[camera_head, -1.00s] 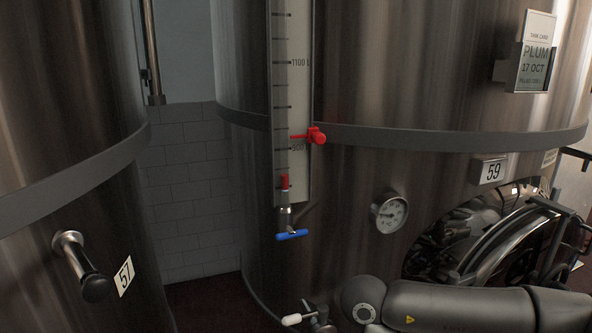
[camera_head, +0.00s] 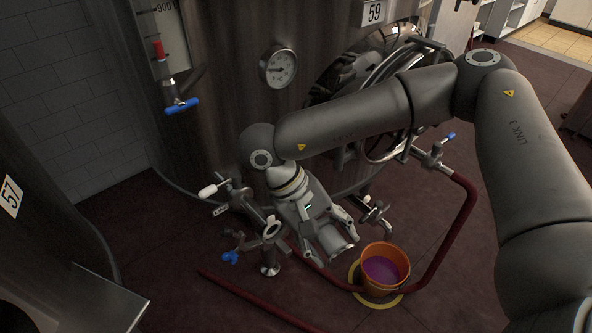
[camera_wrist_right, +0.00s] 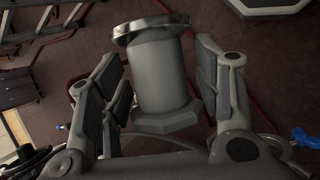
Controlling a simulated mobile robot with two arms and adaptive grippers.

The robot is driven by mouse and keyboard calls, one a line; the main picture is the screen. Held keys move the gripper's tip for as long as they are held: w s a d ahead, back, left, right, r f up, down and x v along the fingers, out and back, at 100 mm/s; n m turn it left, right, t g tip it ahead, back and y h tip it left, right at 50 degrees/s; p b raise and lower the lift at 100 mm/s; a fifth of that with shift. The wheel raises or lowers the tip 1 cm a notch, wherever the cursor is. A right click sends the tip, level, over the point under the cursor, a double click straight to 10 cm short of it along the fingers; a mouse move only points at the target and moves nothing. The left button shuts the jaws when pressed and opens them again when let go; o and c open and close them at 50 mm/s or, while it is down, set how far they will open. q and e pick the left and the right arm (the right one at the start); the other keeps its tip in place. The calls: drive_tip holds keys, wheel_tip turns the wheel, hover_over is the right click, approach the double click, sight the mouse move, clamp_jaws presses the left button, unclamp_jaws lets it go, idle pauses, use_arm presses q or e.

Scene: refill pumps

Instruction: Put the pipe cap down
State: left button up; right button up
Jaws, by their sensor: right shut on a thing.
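My right gripper (camera_head: 328,222) reaches down in front of the steel tank and is shut on the pipe cap (camera_head: 336,243), a grey metal cylinder. In the right wrist view the pipe cap (camera_wrist_right: 158,72) has a wide shiny flange at one end and an angular collar at the other. It lies between the two finger pads (camera_wrist_right: 160,92). It is held in the air above the dark red floor, left of the orange bucket. My left gripper is not in view.
The orange bucket (camera_head: 399,262) with purple liquid stands on the floor beside a red hose (camera_head: 456,235). Valves with a white handle (camera_head: 208,191) and a blue handle (camera_head: 231,257) stand close left of the gripper. A metal surface (camera_head: 100,292) is at lower left.

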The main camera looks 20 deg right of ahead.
drive_tip(key=w+a+r+n+t+h, duration=0.1)
drive_tip(key=w+a+r+n+t, duration=0.3)
drive_tip(key=a+r+n, duration=0.7)
drive_tip(key=w+a+f+n+t, duration=0.1)
drive_tip(key=w+a+f+t, duration=0.1)
drive_tip(key=w+a+f, duration=0.3)
drive_tip(key=s+d+r+m+g, duration=0.4)
drive_tip(key=s+d+r+m, duration=0.3)
drive_tip(key=r+m, duration=0.15)
drive_tip(key=w+a+m+g+y, duration=0.15)
drive_tip(key=w+a+m, duration=0.25)
drive_tip(key=w+a, duration=0.5)
drive_tip(key=s+d+f+n+t, duration=0.2)
drive_tip(key=f+n+t, duration=0.2)
drive_tip(key=n, duration=0.5)
drive_tip(key=s+d+f+n+t, duration=0.2)
drive_tip(key=f+n+t, duration=0.2)
drive_tip(key=n, duration=0.4)
drive_tip(key=shift+f+n, duration=0.35)
drive_tip(key=shift+f, duration=0.4)
